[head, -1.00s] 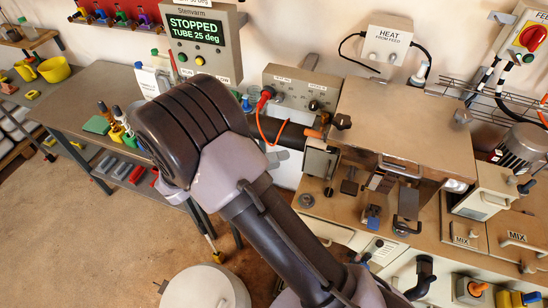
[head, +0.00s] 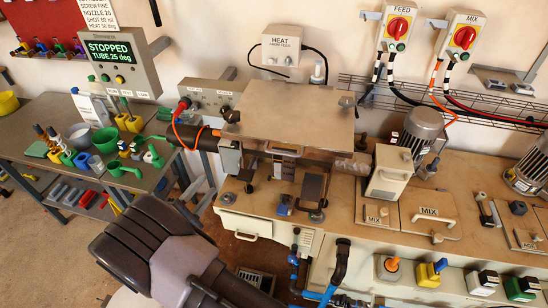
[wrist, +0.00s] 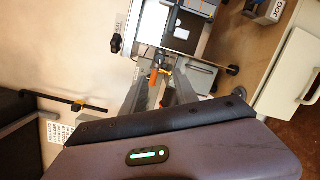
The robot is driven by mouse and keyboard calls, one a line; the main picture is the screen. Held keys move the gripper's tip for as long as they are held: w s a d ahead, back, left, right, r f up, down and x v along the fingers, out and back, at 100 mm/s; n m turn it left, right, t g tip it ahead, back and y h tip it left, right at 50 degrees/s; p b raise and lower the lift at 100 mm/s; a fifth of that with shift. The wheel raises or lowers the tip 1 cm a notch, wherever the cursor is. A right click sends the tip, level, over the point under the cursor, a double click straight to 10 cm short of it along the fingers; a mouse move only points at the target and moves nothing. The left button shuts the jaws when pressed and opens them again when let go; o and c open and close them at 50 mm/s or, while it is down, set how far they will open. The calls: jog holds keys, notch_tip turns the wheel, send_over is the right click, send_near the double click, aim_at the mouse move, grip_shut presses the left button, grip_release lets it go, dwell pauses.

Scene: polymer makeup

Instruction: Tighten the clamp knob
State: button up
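Two small dark knobs sit on the flat metal cover (head: 290,107) of the bench machine in the head view: the left knob (head: 232,116) and the right knob (head: 347,100). I cannot tell for sure which knob is the clamp knob. The wrist view shows a dark knob (wrist: 115,43) left of a bright plate. An orange-tipped part (wrist: 154,76) shows between the finger ends. My gripper (wrist: 160,80) has its two grey fingers apart, with nothing visibly held. The gripper does not show in the head view; only my dark arm is there.
A STOPPED display box (head: 120,62) and a HEAT box (head: 295,48) are on the wall side. Green funnels (head: 122,168) and bottles crowd the left bench. MIX lids (head: 432,212) and motors stand on the right. A wire shelf (head: 440,98) runs behind.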

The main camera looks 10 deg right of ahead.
send_near(234, 147)
jog(key=b+x, duration=0.1)
jog(key=x, duration=0.7)
jog(key=shift+w+r, duration=0.1)
jog(key=shift+w, duration=0.2)
jog(key=shift+d, duration=0.1)
grip_shut()
